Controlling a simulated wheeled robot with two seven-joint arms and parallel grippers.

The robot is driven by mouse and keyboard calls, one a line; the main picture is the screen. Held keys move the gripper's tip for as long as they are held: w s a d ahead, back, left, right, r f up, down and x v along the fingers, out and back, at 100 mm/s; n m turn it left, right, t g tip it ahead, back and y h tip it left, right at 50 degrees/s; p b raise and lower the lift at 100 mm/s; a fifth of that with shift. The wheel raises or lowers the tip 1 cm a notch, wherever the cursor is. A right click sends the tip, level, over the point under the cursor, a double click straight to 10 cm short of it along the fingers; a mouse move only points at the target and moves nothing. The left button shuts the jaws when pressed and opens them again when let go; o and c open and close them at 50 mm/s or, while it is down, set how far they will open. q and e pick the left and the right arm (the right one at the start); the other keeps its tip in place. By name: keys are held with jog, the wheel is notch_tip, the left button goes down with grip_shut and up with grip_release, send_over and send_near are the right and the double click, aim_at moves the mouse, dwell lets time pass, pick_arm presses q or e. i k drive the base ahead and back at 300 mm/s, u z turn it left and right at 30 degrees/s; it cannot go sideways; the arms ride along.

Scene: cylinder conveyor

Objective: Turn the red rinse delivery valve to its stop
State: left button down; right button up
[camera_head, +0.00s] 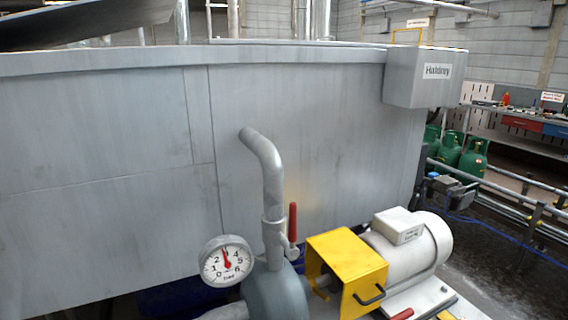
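The red valve handle (292,222) stands upright on the right side of the grey vertical delivery pipe (272,190). Its lower end meets a metal valve body (275,240) on the pipe. The pipe bends at the top into the grey machine wall. A round pressure gauge (227,261) with a red needle sits left of the pipe. The needle points near the top of the dial, between 2 and 4. Neither of my grippers shows in this view, and nothing touches the handle.
A yellow guard (346,262) and a white motor (415,245) stand right of the pipe, close to the handle. The large grey machine wall (90,170) fills the left and back. Green gas cylinders (473,157) and a workbench (520,119) are farther right.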

aim_at(292, 252)
jog(key=k, duration=1)
jog(key=u, duration=1.1)
jog(key=i, duration=0.65)
jog(key=z, duration=0.95)
